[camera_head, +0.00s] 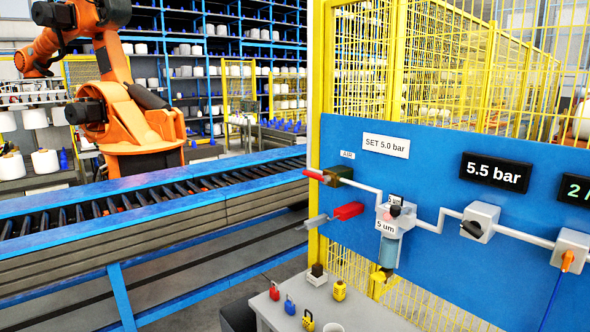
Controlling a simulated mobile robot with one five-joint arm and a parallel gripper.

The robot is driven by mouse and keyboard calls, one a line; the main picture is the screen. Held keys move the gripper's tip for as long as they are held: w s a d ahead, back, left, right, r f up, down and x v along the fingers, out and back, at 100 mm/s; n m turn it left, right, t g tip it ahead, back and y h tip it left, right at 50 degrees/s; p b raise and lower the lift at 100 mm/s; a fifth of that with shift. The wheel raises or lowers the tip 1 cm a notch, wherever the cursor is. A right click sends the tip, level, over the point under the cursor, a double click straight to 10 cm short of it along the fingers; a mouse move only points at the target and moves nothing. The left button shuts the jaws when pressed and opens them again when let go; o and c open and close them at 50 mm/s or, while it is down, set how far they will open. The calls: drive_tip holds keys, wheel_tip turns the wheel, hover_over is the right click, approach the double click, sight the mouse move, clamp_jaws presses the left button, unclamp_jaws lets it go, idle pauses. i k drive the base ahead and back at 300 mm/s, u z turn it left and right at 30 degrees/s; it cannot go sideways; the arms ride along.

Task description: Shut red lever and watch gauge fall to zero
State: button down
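The red lever (316,174) sits on a dark olive-brown valve body (339,177) under the AIR label, at the upper left of the blue panel. It points left, roughly in line with the pipe leaving the valve. A black pressure display (495,173) on the panel reads 5.5 bar. Below the red lever is a second fitting with a red body (349,211) and a grey lever (312,221), also pointing left. My gripper is not in view.
The blue panel (440,150) carries a filter unit (391,250), a grey knob valve (480,222) and an orange-handled valve (568,261). A table (270,306) with several small padlocks stands below. A conveyor (160,207) and orange robot (140,125) are left; yellow fencing (450,62) is behind.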

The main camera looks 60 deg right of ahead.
sight(326, 179)
drive_tip(key=i, duration=0.9)
drive_tip(key=z, duration=0.05)
